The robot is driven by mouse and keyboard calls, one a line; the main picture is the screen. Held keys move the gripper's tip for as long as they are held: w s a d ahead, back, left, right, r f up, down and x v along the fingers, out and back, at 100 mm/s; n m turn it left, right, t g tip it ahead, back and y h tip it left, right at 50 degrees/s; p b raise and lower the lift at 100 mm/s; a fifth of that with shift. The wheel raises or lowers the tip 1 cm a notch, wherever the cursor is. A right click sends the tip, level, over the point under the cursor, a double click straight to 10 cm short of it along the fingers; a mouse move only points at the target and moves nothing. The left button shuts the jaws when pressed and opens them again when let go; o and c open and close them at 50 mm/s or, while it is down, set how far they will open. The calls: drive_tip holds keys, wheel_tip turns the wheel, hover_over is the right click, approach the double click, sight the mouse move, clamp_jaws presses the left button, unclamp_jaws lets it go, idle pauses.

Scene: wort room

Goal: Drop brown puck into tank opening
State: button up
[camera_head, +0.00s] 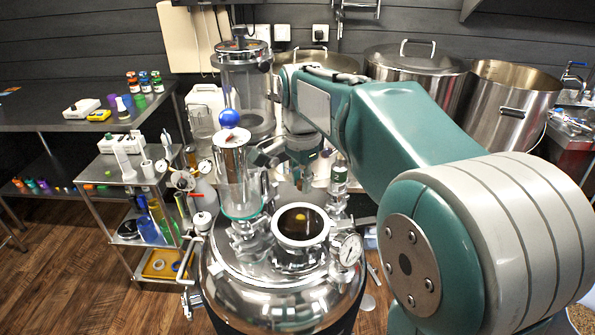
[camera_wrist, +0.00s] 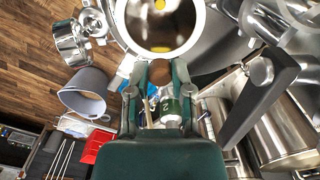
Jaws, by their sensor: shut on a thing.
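The tank opening (camera_head: 301,225) is a round port with a pale metal rim on top of the shiny steel tank (camera_head: 275,300). In the wrist view the tank opening (camera_wrist: 160,24) lies just beyond my fingertips, with a dark interior and a yellow spot. My gripper (camera_head: 305,178) is above and behind the opening in the head view, partly hidden by my arm. In the wrist view my gripper (camera_wrist: 161,72) is shut on the brown puck (camera_wrist: 161,74), which shows as a small brown patch between the green fingertips. The puck cannot be made out in the head view.
A pressure gauge (camera_head: 347,249) stands right of the opening. A glass cylinder with a blue ball (camera_head: 229,118) stands left of it. Large steel pots (camera_head: 413,72) are behind. A steel cart (camera_head: 125,170) with bottles is at the left.

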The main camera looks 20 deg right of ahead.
sight(300, 211)
drive_tip(key=shift+w+a+f, duration=0.1)
drive_tip(key=shift+a+f, duration=0.1)
drive_tip(key=shift+f, duration=4.2)
drive_tip(key=o, duration=0.7)
drive_tip(key=shift+d, duration=0.1)
drive_tip(key=shift+o, duration=0.2)
drive_tip(key=shift+r, duration=0.1)
wheel_tip(300, 211, up, 12)
drive_tip(key=shift+f, duration=0.15)
